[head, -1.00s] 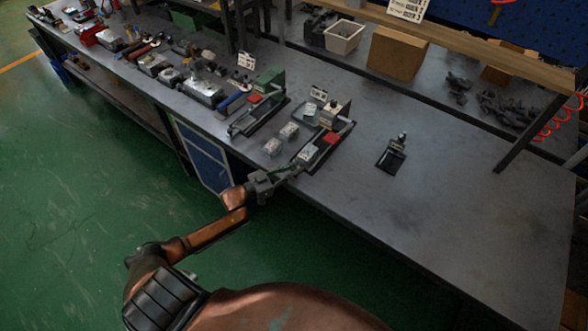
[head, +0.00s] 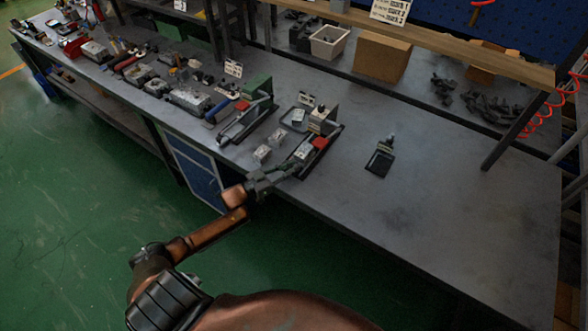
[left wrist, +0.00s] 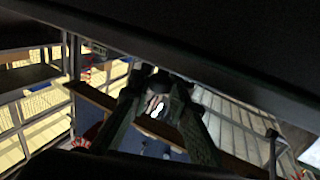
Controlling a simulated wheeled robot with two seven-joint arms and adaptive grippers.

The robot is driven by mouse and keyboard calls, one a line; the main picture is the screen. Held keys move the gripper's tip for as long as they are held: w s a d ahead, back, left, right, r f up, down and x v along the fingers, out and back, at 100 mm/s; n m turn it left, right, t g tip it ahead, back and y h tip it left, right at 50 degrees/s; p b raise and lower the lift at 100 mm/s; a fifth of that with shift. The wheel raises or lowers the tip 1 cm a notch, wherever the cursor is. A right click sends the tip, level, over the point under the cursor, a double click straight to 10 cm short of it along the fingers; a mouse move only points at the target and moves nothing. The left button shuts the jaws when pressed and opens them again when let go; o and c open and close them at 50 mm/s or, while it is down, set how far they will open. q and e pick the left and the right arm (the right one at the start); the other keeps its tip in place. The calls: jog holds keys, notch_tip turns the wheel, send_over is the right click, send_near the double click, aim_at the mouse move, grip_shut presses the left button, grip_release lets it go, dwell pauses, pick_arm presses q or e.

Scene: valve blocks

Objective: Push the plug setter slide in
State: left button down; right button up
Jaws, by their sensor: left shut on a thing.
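The plug setter (head: 328,138) is a dark rail fixture with a beige upright block and a red pad (head: 320,143), near the table's front edge in the head view. A pale block (head: 303,150) sits on its slide, close to the red pad. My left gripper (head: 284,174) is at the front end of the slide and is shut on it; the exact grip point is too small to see. In the left wrist view its dark fingers (left wrist: 165,112) are close together with a small bright thing between them. My right gripper is out of view.
Two loose grey blocks (head: 262,153) lie left of the setter. A black stand (head: 380,160) is to the right. The table's right part is clear.

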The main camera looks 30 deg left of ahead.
pick_arm(q)
jog(key=c, duration=1.8)
grip_release()
jog(key=shift+w, duration=0.1)
jog(key=v, duration=1.2)
